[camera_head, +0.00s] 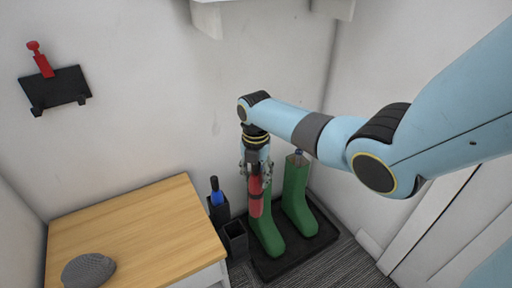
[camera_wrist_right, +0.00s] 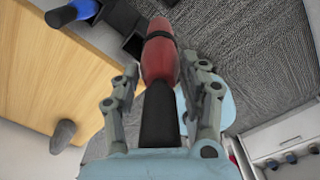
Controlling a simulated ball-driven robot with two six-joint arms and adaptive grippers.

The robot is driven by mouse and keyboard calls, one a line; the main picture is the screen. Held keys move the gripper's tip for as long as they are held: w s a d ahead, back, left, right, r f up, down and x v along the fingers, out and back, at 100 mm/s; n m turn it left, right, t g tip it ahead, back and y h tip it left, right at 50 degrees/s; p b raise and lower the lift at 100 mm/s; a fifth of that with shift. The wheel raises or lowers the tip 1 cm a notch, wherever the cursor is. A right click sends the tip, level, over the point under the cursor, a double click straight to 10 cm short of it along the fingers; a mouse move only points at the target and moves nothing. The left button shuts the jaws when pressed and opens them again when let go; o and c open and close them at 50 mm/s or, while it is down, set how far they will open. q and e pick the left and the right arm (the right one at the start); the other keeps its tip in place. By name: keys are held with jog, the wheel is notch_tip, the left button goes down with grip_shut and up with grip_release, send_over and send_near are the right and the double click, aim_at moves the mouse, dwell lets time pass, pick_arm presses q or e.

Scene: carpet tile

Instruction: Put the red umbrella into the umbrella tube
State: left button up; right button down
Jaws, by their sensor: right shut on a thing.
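The red umbrella (camera_head: 255,195) hangs roughly upright, shut in my right gripper (camera_head: 256,170), in front of the green boots. In the right wrist view the umbrella (camera_wrist_right: 160,58) has a black handle and a dark band, and lies between the fingers of the right gripper (camera_wrist_right: 164,88). The umbrella tubes are dark and square beside the table. The front tube (camera_head: 235,238) looks open and empty, just left of and below the umbrella. The back tube (camera_head: 220,212) holds a blue umbrella (camera_head: 215,190). My left gripper is not in view.
Green boots (camera_head: 298,200) stand on a black tray (camera_head: 282,262) right of the tubes. A wooden table (camera_head: 140,235) with a grey rounded object (camera_head: 88,270) is at left. A black wall rack (camera_head: 60,88) with a red item hangs above. A white shelf (camera_head: 270,12) juts overhead.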

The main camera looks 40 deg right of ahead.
jog(key=shift+w+a+f, duration=0.65)
jog(key=shift+w+a, duration=0.35)
jog(key=shift+a, duration=2.95)
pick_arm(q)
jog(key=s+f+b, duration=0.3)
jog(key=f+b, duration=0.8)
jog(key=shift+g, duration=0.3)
pick_arm(e)
notch_tip(320, 180, down, 14)
jog(key=shift+f, duration=0.2)
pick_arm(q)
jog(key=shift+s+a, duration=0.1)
pick_arm(e)
jog(key=c, duration=0.6)
grip_release()
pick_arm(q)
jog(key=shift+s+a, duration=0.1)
pick_arm(e)
notch_tip(320, 180, up, 12)
